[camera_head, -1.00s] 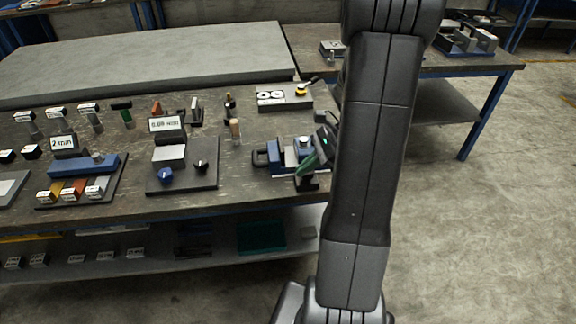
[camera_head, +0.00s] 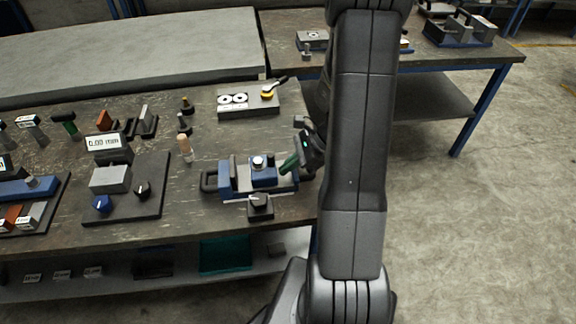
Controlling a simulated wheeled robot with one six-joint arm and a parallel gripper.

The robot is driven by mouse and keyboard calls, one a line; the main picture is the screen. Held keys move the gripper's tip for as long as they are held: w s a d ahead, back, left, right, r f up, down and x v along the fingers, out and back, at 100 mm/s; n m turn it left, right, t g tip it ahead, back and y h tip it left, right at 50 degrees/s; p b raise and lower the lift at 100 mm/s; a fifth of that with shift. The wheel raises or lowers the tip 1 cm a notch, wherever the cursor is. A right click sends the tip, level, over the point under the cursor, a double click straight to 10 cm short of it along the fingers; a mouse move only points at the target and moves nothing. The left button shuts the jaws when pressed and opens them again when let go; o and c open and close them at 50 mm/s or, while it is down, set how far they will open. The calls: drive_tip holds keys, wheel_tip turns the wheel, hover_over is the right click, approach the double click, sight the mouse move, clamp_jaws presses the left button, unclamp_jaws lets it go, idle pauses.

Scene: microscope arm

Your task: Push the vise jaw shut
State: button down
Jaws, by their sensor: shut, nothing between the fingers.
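The vise (camera_head: 226,183) lies near the right end of the bench, blue and grey, with a dark loop handle on its left. A grey upright plate stands on its left part. A blue jaw block (camera_head: 264,174) with a round silver top stands right of that plate. A dark knob (camera_head: 260,206) is at the vise's front. My gripper (camera_head: 288,166) is shut and empty, tilted down-left, its green fingers at the right side of the jaw block. I cannot tell whether they touch it. My arm hides part of the area to the right.
A gauge plate (camera_head: 125,195) with a 0.00 mm display and knobs lies left of the vise. A wooden-coloured peg (camera_head: 185,148) stands between them. A grey box (camera_head: 248,101) with white rings and a yellow knob lies behind. The bench's front edge is close.

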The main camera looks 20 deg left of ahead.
sight(271, 169)
drive_tip(key=shift+s+a, duration=0.6)
drive_tip(key=shift+a, duration=0.35)
drive_tip(key=shift+s+a, duration=0.55)
drive_tip(key=shift+a, duration=0.35)
drive_tip(key=shift+r, duration=0.1)
